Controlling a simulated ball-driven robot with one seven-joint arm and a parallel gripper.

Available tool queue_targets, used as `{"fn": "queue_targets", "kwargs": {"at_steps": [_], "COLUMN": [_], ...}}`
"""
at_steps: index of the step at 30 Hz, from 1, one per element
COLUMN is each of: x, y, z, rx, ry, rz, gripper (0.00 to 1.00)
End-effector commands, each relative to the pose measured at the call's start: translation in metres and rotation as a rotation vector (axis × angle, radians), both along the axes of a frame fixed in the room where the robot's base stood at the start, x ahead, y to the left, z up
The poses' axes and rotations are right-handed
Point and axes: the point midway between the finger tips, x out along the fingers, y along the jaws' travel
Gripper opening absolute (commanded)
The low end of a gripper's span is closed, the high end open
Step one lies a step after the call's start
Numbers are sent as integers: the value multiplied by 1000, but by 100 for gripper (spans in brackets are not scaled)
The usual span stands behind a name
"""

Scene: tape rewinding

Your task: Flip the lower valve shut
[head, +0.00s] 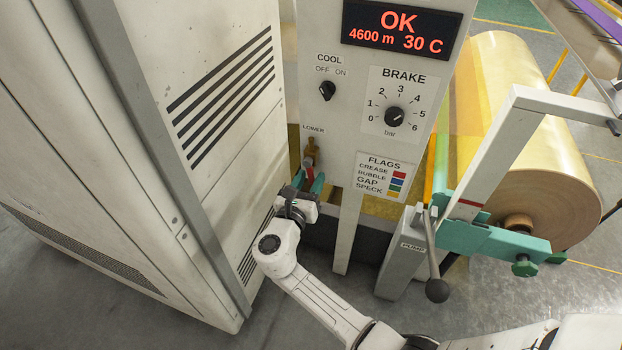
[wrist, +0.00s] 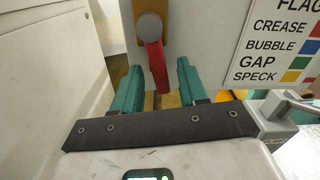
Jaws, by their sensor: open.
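The lower valve is under the "LOWER" label on the grey panel. Its brass body (head: 313,147) carries a red handle (head: 308,163). In the wrist view the red handle (wrist: 157,66) hangs down from a round grey pivot (wrist: 150,26), curving slightly. My gripper (head: 309,181) is just below the valve, its teal fingers pointing up toward it. In the wrist view my gripper (wrist: 158,72) is open, and the handle's lower end appears between the two fingers with a gap on each side. I see no contact.
A tall grey cabinet (head: 200,130) stands close on the left. The flags sign (head: 383,176) is right of the valve. The pump lever (head: 433,262) and a large yellow film roll (head: 520,130) are further right. The display (head: 400,28) reads OK.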

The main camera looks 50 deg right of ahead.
Motion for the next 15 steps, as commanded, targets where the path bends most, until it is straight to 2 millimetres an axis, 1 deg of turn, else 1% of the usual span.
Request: {"fn": "queue_targets", "kwargs": {"at_steps": [1, 4, 13, 14, 15], "x": [1, 3, 4, 4, 4], "y": [-5, -10, -12, -12, -12], "z": [-1, 0, 0, 0, 0], "rx": [0, 0, 0, 0, 0], "ry": [0, 0, -1, -1, -1], "rz": [-1, -1, 0, 0, 0], "gripper": [43, 43, 43, 42, 38]}}
